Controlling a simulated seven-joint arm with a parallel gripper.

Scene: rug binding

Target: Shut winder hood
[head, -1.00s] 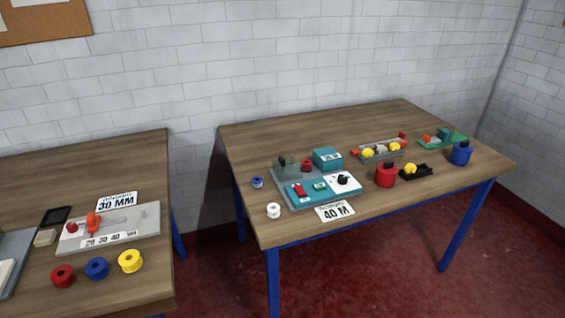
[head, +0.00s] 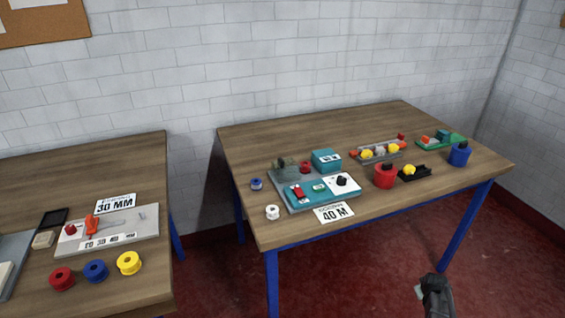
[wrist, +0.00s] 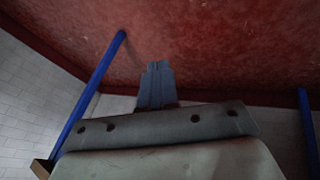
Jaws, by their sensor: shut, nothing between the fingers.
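The winder (head: 322,196) is a teal machine on the right-hand table, with a red switch, a green button and a white panel with a black knob. A greyish, see-through piece that looks like its hood (head: 284,173) stands at its back left, beside a red spool (head: 305,168). It is too small to tell how far the hood is tilted. My gripper (head: 434,281) is in front of the table at the lower right, well away from the winder. In the wrist view my gripper's fingers (wrist: 157,82) are together and empty, with red floor behind them.
A teal box (head: 326,160) adjoins the winder at the back. A white spool (head: 272,212), a blue spool (head: 257,184) and a "40 M" card (head: 334,213) lie around it. A red pot (head: 384,176) and trays stand right. The left table (head: 60,180) holds other fixtures.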

